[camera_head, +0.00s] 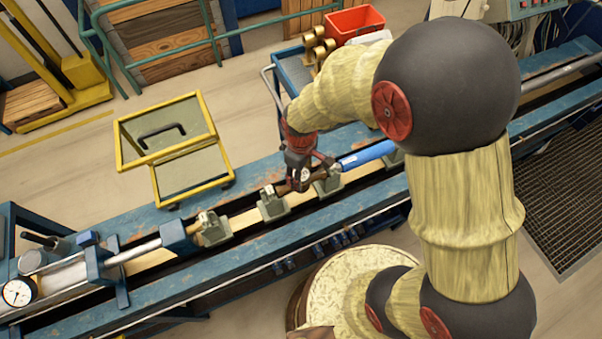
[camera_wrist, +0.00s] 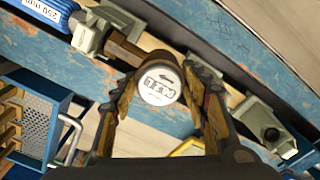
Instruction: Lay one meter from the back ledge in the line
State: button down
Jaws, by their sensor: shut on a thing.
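My gripper (camera_head: 301,186) is shut on a meter, low over the line of the blue bench. In the wrist view my gripper's fingers (camera_wrist: 163,100) stand either side of the meter's round white face (camera_wrist: 158,86), which carries dark lettering and an arrow. The meter's brown body (camera_wrist: 126,50) reaches toward a grey-green support (camera_wrist: 92,32). In the head view the meter's body lies between two supports (camera_head: 272,205) (camera_head: 327,184), partly hidden by my gripper. I cannot tell whether it rests on them. A blue spool piece (camera_head: 368,155) lies in the line to the right.
Several brass meters (camera_head: 318,44) stand on a blue cart (camera_head: 292,72) behind the bench, near a red bin (camera_head: 354,22). A yellow-framed cart (camera_head: 196,178) stands close behind the bench. A pipe end (camera_head: 138,250) and a dial gauge (camera_head: 17,293) are at the left.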

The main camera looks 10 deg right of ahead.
jog(key=shift+f, duration=0.3)
dwell(0.7)
jog(key=c, duration=0.9)
grip_release()
jog(key=shift+r+p, duration=2.95)
jog(key=shift+r, duration=1.6)
